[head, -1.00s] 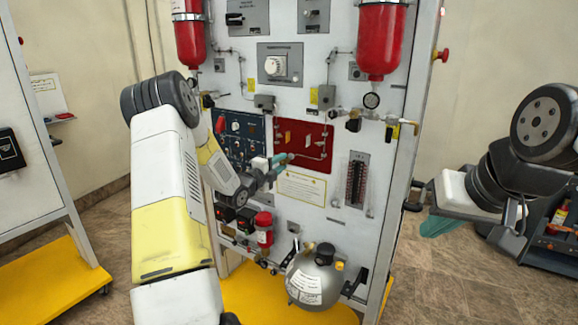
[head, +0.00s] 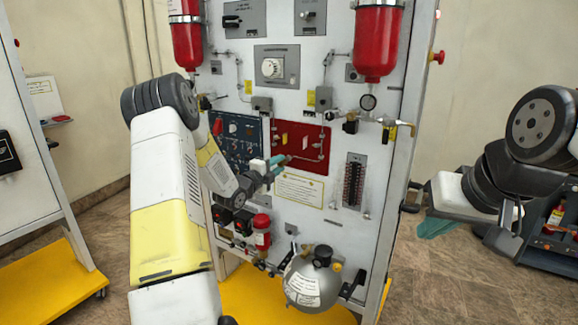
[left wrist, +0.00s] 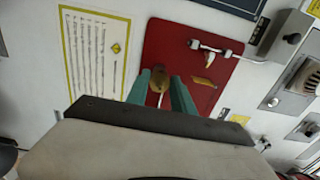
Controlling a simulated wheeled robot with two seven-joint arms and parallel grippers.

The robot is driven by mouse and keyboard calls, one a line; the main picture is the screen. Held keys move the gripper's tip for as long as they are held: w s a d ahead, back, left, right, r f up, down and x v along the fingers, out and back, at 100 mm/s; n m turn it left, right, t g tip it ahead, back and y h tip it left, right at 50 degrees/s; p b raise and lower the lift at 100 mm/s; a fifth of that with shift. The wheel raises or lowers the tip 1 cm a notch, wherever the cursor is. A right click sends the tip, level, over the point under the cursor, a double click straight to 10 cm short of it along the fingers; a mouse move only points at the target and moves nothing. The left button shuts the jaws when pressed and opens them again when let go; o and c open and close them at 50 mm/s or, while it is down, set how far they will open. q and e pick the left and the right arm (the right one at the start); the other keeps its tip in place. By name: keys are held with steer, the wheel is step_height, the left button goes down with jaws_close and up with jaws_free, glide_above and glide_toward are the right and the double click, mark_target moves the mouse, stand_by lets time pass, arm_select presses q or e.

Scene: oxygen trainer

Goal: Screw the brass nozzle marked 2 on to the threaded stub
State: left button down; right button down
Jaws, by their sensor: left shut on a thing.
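My left gripper (head: 281,163) is at the lower left part of the red panel (head: 315,165) on the trainer board. In the left wrist view its two teal fingers (left wrist: 162,92) are closed around a small brass piece (left wrist: 158,87), which looks like the nozzle. It stands against or very near the red panel (left wrist: 215,35). Its number cannot be read, and the threaded stub is not visible behind it. My right gripper (head: 437,226) is at the right, away from the board; its teal fingertips show only partly.
Small brass fittings (left wrist: 203,82) sit on the red panel beside the left fingers. A paper label (left wrist: 95,50) is next to the panel. A grey tank (head: 313,283) and a small red canister (head: 262,232) are lower on the board. A dark cart (head: 550,240) stands at the right.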

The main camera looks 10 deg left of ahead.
arm_select(q)
steer(key=shift+x, duration=0.8)
stand_by(0.7)
steer(key=shift+m, duration=1.7)
steer(key=shift+d+m, duration=0.1)
steer(key=shift+m, duration=0.3)
steer(key=shift+r+m, duration=0.1)
steer(key=shift+m, duration=1.2)
steer(key=shift+m, duration=1.8)
